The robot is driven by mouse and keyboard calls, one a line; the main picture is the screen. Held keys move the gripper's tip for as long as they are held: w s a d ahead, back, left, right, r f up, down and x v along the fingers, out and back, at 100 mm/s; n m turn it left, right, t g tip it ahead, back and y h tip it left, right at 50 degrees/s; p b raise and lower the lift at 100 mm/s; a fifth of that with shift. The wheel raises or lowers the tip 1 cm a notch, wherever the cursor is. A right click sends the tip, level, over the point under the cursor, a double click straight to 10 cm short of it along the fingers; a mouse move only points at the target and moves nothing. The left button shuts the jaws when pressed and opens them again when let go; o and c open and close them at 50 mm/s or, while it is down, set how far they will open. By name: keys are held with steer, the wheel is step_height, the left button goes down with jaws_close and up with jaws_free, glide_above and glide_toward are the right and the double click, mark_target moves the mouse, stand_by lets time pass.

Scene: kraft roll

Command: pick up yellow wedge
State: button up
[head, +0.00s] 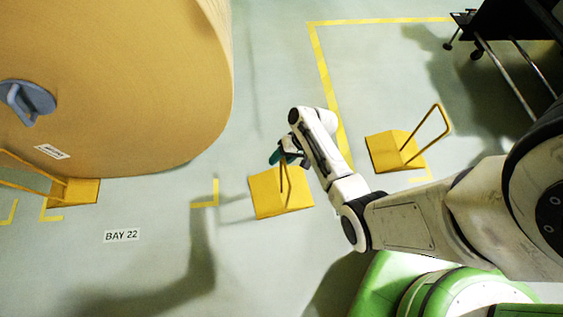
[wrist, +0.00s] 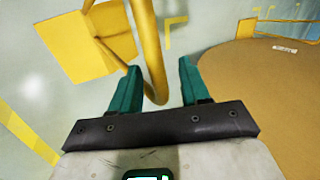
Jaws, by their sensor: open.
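A yellow wedge (head: 272,200) with an upright bent-bar handle stands on the floor in the middle of the head view. My gripper (head: 286,158) is above it, at the top of the handle. In the wrist view, the wedge's body (wrist: 75,48) is at upper left. Its handle (wrist: 150,45) curves down between the green fingers of my gripper (wrist: 158,75). The fingers are open, with a gap beside the bar. The arm partly covers the gripper in the head view.
A large brown kraft roll (head: 120,90) is at left, with another yellow wedge (head: 82,191) at its foot. A third yellow wedge (head: 385,155) with a handle stands right of my forearm. A dark wheeled cart (head: 510,25) is at upper right. Floor near the BAY 22 label (head: 122,235) is clear.

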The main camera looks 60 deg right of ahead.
steer(key=shift+w+a+f, duration=0.15)
steer(key=shift+f, duration=0.15)
steer(key=shift+c, duration=0.2)
jaws_close()
stand_by(1.0)
steer(key=shift+r, duration=0.15)
